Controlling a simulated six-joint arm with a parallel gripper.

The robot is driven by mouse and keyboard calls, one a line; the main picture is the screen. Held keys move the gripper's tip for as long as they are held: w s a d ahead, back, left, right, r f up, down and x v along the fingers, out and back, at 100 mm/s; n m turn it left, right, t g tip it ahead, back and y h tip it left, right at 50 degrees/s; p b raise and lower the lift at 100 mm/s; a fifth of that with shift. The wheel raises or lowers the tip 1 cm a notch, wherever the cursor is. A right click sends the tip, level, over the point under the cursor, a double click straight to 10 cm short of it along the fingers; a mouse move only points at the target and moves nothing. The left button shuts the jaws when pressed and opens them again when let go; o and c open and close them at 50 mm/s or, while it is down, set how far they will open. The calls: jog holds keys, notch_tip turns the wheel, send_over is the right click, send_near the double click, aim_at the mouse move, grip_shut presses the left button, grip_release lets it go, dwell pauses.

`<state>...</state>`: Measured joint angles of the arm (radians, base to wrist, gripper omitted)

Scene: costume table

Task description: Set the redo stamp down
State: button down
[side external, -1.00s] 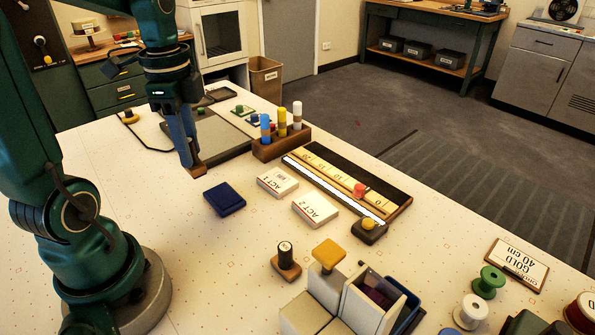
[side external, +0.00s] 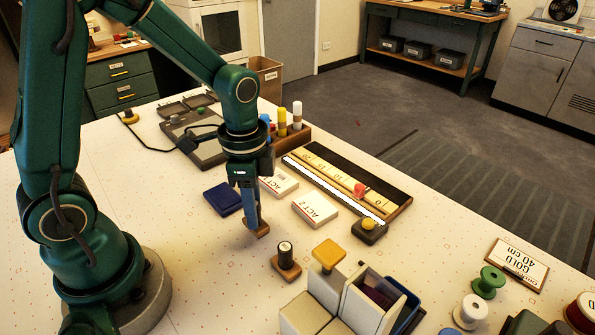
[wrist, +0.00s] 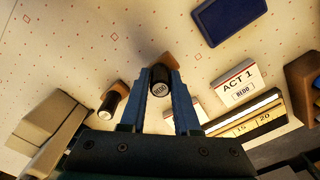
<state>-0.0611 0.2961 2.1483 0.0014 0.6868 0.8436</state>
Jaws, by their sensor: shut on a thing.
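The redo stamp (wrist: 160,89) is between my gripper's fingers in the wrist view, its dark round top lettered REDO facing the camera. Its brown base (side external: 262,231) shows at the fingertips in the side view, low over the table; I cannot tell whether it touches. My gripper (side external: 254,219) points down and is shut on the stamp; the fingers hide most of its handle. It also shows in the wrist view (wrist: 160,75). A second stamp (side external: 286,262) with a dark handle and brown base stands just nearer the side camera, apart from the held one.
A blue ink pad (side external: 223,198) lies left of the gripper. The ACT 1 card (side external: 279,184), marked REDO, and ACT 2 card (side external: 315,208) lie to the right. Bare table lies left.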

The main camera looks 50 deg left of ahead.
jog(key=shift+f, duration=0.6)
jog(key=shift+f, duration=0.15)
jog(key=c, duration=0.6)
grip_release()
jog(key=shift+c, duration=0.2)
